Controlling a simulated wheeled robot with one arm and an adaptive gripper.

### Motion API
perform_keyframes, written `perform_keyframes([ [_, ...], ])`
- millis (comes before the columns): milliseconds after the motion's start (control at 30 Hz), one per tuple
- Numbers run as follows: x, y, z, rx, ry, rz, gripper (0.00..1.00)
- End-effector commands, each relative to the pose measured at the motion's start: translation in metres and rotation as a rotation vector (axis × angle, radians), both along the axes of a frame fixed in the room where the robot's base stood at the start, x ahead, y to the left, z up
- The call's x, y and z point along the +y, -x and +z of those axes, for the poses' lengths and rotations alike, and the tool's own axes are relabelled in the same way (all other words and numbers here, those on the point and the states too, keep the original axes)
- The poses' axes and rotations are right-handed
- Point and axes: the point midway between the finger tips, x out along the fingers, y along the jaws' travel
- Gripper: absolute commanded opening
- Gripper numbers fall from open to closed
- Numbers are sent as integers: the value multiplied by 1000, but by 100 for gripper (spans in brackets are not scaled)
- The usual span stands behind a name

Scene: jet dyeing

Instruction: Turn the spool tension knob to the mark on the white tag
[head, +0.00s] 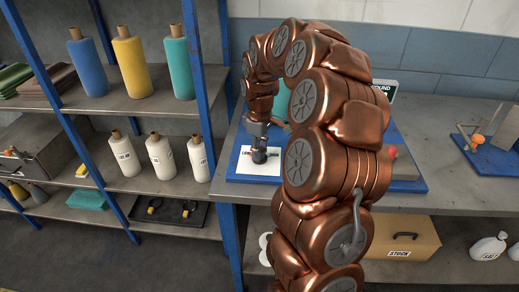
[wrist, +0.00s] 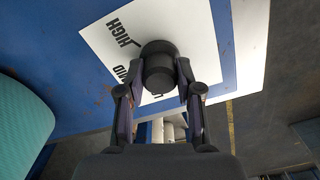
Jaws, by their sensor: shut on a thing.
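The dark round tension knob (wrist: 160,68) stands on the white tag (wrist: 100,45) in the wrist view. The tag shows HIGH and part of MID, with a thin dark line between HIGH and the knob; other lettering is hidden. My gripper (wrist: 158,80) has a finger on each side of the knob and is shut on it. In the head view my gripper (head: 260,137) points down at the knob (head: 259,156), above the tag (head: 262,168). I cannot tell which mark the knob points to.
The tag lies on a blue board (head: 234,166) on the grey bench (head: 440,170). A teal spool (wrist: 20,125) stands close by, at the left in the wrist view. My arm hides the board's middle. A blue-posted shelf (head: 85,105) with spools and bottles stands at left.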

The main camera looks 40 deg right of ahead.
Motion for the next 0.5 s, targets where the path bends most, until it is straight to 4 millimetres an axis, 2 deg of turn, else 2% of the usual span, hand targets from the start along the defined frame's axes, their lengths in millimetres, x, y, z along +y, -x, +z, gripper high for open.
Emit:
perform_keyframes([
  [267, 0, 0, -1, 0, 0, -22, 0],
  [500, 0, 0, -4, -1, 0, -132, 0],
])
